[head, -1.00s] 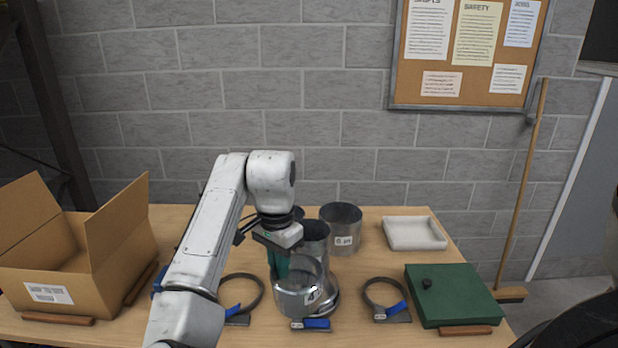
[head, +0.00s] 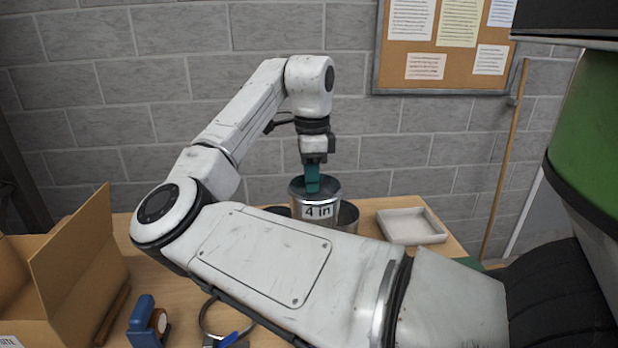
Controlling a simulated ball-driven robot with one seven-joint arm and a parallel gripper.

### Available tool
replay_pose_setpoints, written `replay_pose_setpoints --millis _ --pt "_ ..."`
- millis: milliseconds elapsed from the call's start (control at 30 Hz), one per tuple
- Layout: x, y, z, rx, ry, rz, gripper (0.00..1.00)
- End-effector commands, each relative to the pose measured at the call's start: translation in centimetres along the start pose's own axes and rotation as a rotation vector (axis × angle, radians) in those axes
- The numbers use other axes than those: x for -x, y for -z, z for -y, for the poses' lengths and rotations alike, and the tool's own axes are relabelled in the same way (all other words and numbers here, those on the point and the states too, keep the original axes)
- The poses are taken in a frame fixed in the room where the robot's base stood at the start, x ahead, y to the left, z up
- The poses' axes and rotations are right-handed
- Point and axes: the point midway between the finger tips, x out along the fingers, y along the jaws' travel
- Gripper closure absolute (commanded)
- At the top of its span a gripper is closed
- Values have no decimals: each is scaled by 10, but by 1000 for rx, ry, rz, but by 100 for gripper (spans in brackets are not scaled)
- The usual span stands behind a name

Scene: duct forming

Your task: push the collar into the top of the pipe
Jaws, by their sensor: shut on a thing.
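My gripper (head: 313,186) has green fingers and is shut on the wall of the metal collar (head: 328,198), the fingers reaching down at its rim. The collar is a short shiny ring labelled "4 in", held roughly upright, with its open top facing me. My own arm crosses in front, just below the collar, and hides what is beneath it. The pipe cannot be made out, so I cannot tell whether the collar touches it.
A pale tray (head: 411,240) lies further right. An open cardboard box (head: 72,265) stands at the left. A blue tool (head: 143,318) and a ring clamp (head: 206,326) lie in front, partly hidden.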

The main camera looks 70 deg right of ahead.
Motion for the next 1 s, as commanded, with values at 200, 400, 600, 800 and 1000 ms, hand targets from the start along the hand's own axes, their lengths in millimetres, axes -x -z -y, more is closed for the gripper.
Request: replay_pose_setpoints --millis 200,400,600,800,1000 --pt "-18 0 0 1 0 1 100" --pt "-32 -1 0 2 0 1 100" --pt "-41 0 0 2 0 1 100" --pt "-41 0 0 2 0 0 100" --pt "-41 0 0 2 0 0 100"
